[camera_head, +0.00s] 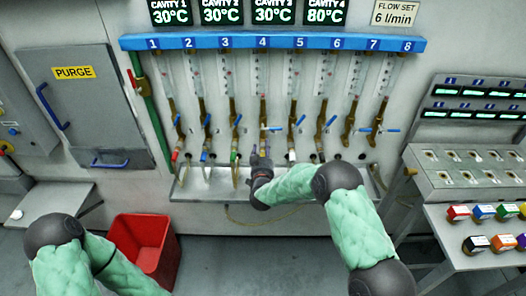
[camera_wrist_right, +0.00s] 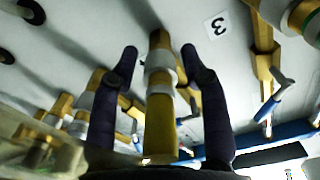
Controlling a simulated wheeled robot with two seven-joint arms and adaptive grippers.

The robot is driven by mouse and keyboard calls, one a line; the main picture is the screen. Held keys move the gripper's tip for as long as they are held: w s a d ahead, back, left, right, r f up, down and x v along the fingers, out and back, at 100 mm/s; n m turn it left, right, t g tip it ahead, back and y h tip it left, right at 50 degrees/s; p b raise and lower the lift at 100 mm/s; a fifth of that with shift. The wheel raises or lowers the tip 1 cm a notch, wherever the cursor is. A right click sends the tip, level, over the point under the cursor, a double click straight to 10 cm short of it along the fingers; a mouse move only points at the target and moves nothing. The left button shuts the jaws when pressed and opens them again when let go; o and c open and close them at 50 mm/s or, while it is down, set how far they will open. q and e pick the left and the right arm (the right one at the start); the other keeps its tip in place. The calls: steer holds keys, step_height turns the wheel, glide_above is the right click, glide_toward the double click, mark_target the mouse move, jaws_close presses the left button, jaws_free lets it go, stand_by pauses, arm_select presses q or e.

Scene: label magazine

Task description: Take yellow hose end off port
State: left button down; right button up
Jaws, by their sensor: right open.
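My right gripper (camera_head: 262,158) is at the lower row of hose ends, below the valve under number 4. In the right wrist view my right gripper (camera_wrist_right: 160,60) is open, with one dark finger on each side of a yellow hose end (camera_wrist_right: 161,125). The hose end has a pale collar at its upper part, and gaps show between it and both fingers. In the head view the gripper hides this hose end. Of my left arm only links show at the lower left; its gripper is out of view.
Red-, blue- and green-marked hose ends (camera_head: 235,157) hang left of my right gripper, and a white one (camera_head: 292,156) to its right. A grey ledge (camera_head: 215,193) runs below. Brass valves with blue handles are above. A red bin (camera_head: 146,245) stands at lower left.

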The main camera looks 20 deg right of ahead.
stand_by(0.4)
jaws_close()
steer(key=shift+s, duration=0.2)
steer(key=shift+v, duration=2.8)
